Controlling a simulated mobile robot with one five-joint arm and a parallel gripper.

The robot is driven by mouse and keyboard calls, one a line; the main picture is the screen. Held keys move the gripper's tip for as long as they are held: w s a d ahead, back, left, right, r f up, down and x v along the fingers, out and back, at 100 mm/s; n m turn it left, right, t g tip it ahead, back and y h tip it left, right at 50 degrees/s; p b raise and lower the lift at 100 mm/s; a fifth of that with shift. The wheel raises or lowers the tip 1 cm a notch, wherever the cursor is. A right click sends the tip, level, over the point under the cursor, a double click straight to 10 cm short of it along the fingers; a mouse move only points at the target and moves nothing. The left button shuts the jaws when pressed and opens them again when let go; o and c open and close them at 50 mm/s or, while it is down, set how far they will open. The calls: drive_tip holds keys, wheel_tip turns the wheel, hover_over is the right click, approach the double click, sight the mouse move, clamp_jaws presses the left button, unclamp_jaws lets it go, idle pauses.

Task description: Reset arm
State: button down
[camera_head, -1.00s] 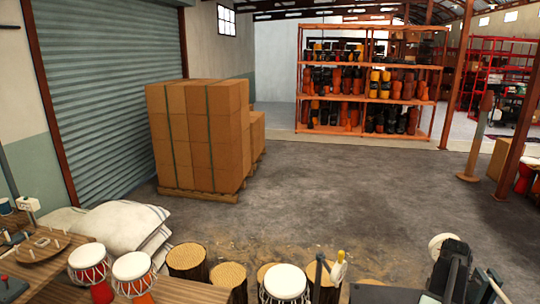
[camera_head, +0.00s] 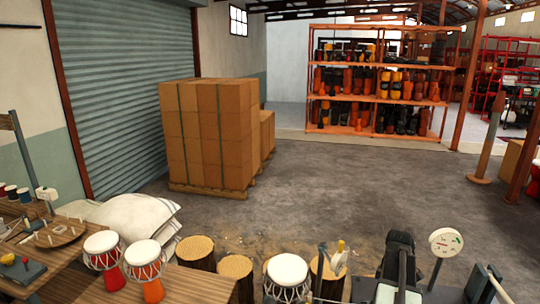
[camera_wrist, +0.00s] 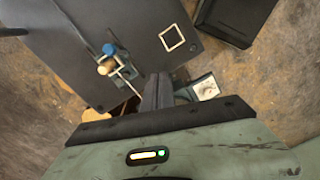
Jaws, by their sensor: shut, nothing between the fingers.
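My gripper (camera_wrist: 158,82) shows in the wrist view as dark fingers pointing up the picture from a green housing. The fingers are shut with nothing between them. Beyond them lies a dark flat surface with a pale square outline (camera_wrist: 171,38) and a small tool with a blue knob (camera_wrist: 109,49). A small white dial (camera_wrist: 205,88) lies to the right of the fingers. In the head view a dark jointed shape stands at the bottom right; I cannot make out the fingertips there.
Another drum (camera_head: 287,275) stands near log stumps (camera_head: 194,250). A round white dial (camera_head: 446,242) is at lower right. Stacked boxes (camera_head: 212,135) stand behind. The middle floor (camera_head: 330,195) is clear.

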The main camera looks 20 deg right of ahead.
drive_tip(key=w+a+m, duration=0.1)
drive_tip(key=w+a, duration=0.3)
drive_tip(key=a, duration=0.4)
drive_tip(key=w+a+f+m+b, duration=0.1)
drive_tip(key=w+a, duration=0.3)
drive_tip(key=a, duration=0.5)
drive_tip(key=w+a+m, duration=0.1)
drive_tip(key=w+a, duration=0.3)
drive_tip(key=a, duration=0.4)
drive_tip(key=a+f+m, duration=0.1)
drive_tip(key=a+m, duration=0.2)
drive_tip(key=a, duration=1.8)
drive_tip(key=shift+m+b, duration=0.3)
drive_tip(key=shift+b, duration=0.1)
